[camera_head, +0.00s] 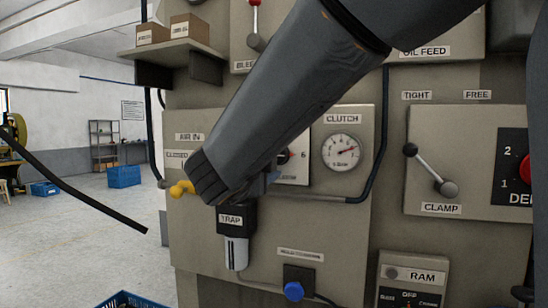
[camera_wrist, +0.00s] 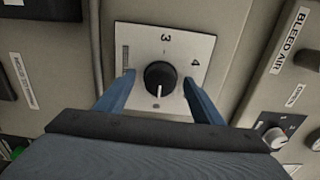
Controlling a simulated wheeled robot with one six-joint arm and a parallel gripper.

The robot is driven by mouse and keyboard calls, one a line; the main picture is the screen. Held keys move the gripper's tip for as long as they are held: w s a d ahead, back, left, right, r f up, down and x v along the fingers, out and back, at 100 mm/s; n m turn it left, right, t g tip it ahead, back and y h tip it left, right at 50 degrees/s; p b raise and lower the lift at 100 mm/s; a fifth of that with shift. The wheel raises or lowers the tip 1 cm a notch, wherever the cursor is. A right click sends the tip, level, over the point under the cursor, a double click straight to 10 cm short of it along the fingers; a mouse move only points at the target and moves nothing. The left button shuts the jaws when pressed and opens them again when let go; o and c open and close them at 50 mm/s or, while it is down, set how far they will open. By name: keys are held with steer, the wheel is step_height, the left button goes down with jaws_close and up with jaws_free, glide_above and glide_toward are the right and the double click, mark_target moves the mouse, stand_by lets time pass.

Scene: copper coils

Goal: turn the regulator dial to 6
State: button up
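In the wrist view a round black knob (camera_wrist: 160,75) sits on a pale square plate (camera_wrist: 192,45) marked 3 and 4. A small light mark shows at the knob's lower edge; no numeral is readable beside it. My gripper (camera_wrist: 159,79) is open, with one blue finger on each side of the knob. I cannot tell whether the fingers touch it. In the head view my arm hides most of the gripper. A plate marked 6 (camera_head: 304,172) shows just right of my arm, with part of a dark knob; I cannot tell if it is the same dial.
The pressure gauge (camera_head: 342,152) is right of the arm under the CLUTCH label. The TRAP unit (camera_head: 236,240) and a yellow handle (camera_head: 181,188) are close below and left. The clamp lever (camera_head: 430,171) stands out at right. A smaller knob (camera_wrist: 275,138) is at lower right in the wrist view.

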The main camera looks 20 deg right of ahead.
steer(key=b+v, duration=0.1)
steer(key=v, duration=0.7)
steer(key=shift+w, duration=0.1)
stand_by(0.4)
steer(key=w+a+f+n+t+y, duration=0.1)
steer(key=w+a+f+n+y, duration=0.3)
steer(key=w+f+n+y, duration=0.45)
steer(key=s+f+n+g+y, duration=0.25)
steer(key=s+f+n, duration=0.2)
steer(key=f, duration=0.45)
steer(key=s+f+n+g+y, duration=0.1)
steer(key=s+f+n+g, duration=0.2)
steer(key=f+n, duration=0.4)
steer(key=s+d+f+n+g, duration=0.1)
steer(key=s+d+f+g, duration=0.2)
steer(key=s+f, duration=0.2)
steer(key=s+d+f+n+g+h, duration=0.1)
steer(key=s+d+f+n+g, duration=0.1)
steer(key=s, duration=0.6)
steer(key=s+d+f+n+g, duration=0.2)
steer(key=s+d+f+g, duration=0.1)
steer(key=s+f+g, duration=0.2)
step_height(320, 180, down, 3)
steer(key=shift+s+d+r, duration=0.1)
steer(key=shift+s+d, duration=0.25)
steer(key=shift+s, duration=0.6)
